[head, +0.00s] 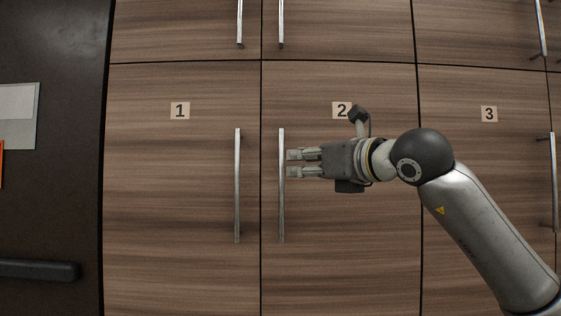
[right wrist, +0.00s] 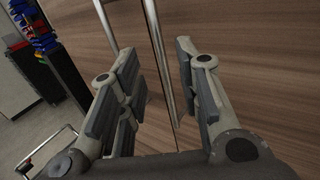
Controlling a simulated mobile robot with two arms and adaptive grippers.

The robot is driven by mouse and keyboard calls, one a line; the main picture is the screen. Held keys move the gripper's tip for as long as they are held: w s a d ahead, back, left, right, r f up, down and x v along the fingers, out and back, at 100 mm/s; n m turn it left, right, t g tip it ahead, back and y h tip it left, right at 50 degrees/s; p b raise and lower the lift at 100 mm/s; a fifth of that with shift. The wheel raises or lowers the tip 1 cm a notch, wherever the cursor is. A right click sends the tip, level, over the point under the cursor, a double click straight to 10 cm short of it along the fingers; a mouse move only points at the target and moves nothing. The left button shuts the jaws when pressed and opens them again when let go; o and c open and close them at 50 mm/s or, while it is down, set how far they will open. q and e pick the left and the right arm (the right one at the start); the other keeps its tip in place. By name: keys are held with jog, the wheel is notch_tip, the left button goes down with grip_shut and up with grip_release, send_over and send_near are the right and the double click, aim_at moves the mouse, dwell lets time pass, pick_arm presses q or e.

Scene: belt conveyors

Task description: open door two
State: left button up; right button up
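Door two (head: 345,265) is a brown wood-grain cabinet door with a "2" label (head: 341,110). It looks shut, flush with its neighbours. Its handle (head: 282,215) is a vertical silver bar near the door's left edge. My right gripper (head: 290,163) points left in the head view, with its fingertips just right of the handle's upper part. In the right wrist view the gripper (right wrist: 153,68) is open, and a silver handle bar (right wrist: 157,38) shows in the gap between its fingers. I cannot tell whether the fingers touch the bar. My left gripper is not in view.
Door one (head: 170,200) with its handle (head: 237,185) is to the left, and door three (head: 488,165) is to the right. More handled fronts are above. A dark panel (head: 55,200) stands at the far left. The right wrist view shows open floor (right wrist: 35,140) at left.

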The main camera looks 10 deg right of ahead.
aim_at(283, 165)
jog(key=p+x, duration=0.3)
jog(key=x, duration=0.4)
jog(key=shift+w+a, duration=0.1)
jog(key=shift+w, duration=0.2)
jog(key=shift+w+a, duration=0.15)
jog(key=shift+w, duration=0.2)
grip_shut()
